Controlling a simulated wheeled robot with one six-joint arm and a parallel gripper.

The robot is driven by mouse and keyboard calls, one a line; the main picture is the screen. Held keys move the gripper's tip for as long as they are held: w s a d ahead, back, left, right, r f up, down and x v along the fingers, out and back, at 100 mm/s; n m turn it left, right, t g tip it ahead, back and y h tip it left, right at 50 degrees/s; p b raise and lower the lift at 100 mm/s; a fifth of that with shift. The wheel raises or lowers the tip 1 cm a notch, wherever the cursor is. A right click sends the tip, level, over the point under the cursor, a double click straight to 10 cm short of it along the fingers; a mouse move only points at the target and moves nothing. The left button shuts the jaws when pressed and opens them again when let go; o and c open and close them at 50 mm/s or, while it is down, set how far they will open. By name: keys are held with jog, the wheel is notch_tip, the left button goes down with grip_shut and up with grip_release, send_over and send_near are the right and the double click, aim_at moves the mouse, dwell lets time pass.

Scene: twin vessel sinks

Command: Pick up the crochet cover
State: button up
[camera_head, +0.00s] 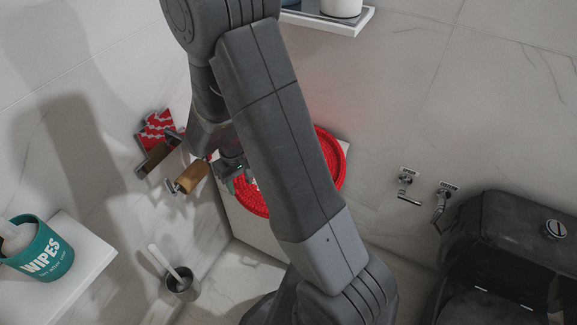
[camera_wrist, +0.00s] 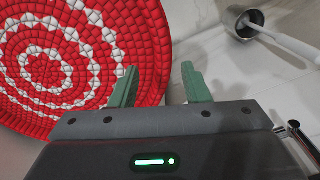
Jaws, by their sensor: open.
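A round red woven piece with white rings, which looks like the crochet cover (camera_head: 334,160), lies on a pale block in the head view, partly hidden behind my arm. In the wrist view the cover (camera_wrist: 150,35) fills the upper left. In the head view my gripper (camera_head: 238,178) is small and dark, at the cover's left side.
A red and white patterned piece (camera_head: 157,130) is by the left wall, near a holder with a brown roll (camera_head: 190,177). A brush pot (camera_head: 183,285) stands below. A teal wipes tub (camera_head: 40,250) sits on a ledge.

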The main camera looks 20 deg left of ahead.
aim_at(243, 193)
jog(key=shift+w+a+f, duration=0.1)
jog(key=shift+f, duration=1.2)
jog(key=shift+w+a+f, duration=0.1)
jog(key=shift+f, duration=1.2)
jog(key=shift+d, duration=0.1)
grip_shut()
jog(key=shift+r, duration=0.15)
